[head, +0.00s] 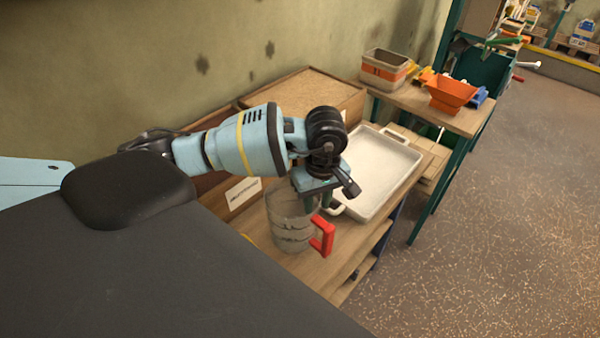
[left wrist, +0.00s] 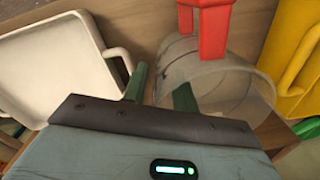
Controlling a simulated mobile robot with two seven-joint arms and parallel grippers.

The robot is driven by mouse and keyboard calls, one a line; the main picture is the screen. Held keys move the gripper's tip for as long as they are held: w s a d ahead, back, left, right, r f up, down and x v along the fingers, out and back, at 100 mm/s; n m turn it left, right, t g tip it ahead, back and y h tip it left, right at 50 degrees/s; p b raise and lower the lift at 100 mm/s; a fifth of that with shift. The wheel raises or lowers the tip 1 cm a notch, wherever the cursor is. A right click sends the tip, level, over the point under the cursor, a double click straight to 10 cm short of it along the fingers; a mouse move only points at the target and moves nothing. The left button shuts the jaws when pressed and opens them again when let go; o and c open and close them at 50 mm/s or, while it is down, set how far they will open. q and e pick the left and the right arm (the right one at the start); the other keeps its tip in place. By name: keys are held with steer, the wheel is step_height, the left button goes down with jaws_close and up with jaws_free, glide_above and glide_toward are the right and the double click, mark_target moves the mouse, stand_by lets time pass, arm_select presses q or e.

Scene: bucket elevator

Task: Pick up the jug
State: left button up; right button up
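The jug (head: 287,222) is clear with a red handle (head: 322,236) and stands on the wooden shelf top. In the left wrist view the jug (left wrist: 222,88) shows its round rim, with the red handle on the far side. My left gripper (head: 318,200) is at the top of the jug, pointing down. In the left wrist view its fingers (left wrist: 160,78) are apart. One finger is outside the jug on the left; the other overlaps the jug's rim area. I cannot tell whether either finger touches the wall. My right gripper is not in view.
A cream tray (head: 378,170) stands right behind the jug. A yellow container (left wrist: 295,50) is close on the jug's other side. A cardboard box (head: 305,95) is against the wall. An orange bin (head: 452,92) sits on a farther table. Floor at the right is clear.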

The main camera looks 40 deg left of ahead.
arm_select(q)
jaws_close()
stand_by(1.4)
